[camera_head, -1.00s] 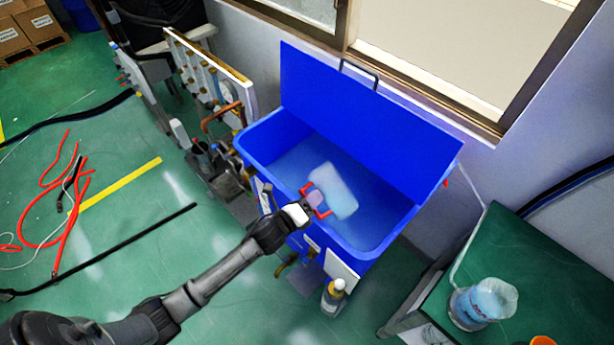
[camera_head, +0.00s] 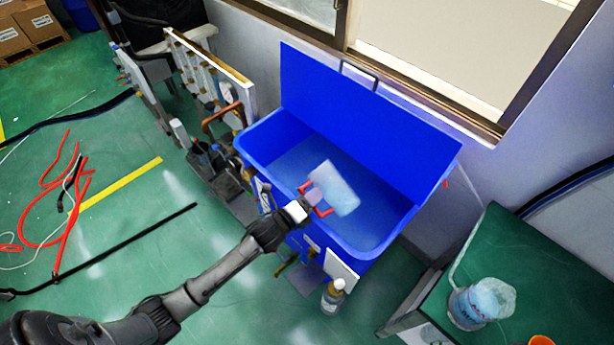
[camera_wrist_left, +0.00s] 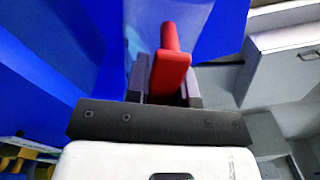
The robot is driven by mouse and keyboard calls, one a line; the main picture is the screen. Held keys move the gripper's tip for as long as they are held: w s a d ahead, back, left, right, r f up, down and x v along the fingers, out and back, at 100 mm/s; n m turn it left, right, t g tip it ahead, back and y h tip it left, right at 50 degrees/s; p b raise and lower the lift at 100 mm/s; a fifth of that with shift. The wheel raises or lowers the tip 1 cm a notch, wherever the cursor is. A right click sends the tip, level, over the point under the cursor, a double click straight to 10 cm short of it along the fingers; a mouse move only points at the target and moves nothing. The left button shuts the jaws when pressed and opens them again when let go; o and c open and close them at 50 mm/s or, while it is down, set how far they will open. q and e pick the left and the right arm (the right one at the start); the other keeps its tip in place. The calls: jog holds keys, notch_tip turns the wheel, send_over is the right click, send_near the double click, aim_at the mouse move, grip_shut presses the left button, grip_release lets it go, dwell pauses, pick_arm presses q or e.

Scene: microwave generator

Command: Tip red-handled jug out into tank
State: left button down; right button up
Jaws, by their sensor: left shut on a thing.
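The blue tank (camera_head: 262,150) stands against the wall with its lid raised. The red-handled jug (camera_head: 337,188), pale and translucent, is over the tank's opening and looks tilted onto its side. My left gripper (camera_head: 310,203) is shut on its red handle, above the tank's front rim. In the left wrist view the red handle (camera_wrist_left: 170,72) sits between the fingers of my left gripper (camera_wrist_left: 165,85). The jug's mouth and any liquid coming from it cannot be made out. My right gripper is not in view.
A clear jug with bluish contents (camera_head: 482,303) stands on the green table (camera_head: 500,245) at the right. A bottle (camera_head: 333,296) stands on the floor before the tank. Pipework (camera_head: 222,118) is left of the tank. Red hoses (camera_head: 62,205) lie on the floor.

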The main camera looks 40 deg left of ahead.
pick_arm(q)
jog(key=shift+a+r, duration=0.2)
jog(key=shift+d+r+n, duration=0.1)
jog(key=shift+d+n, duration=0.1)
jog(key=shift+n, duration=0.1)
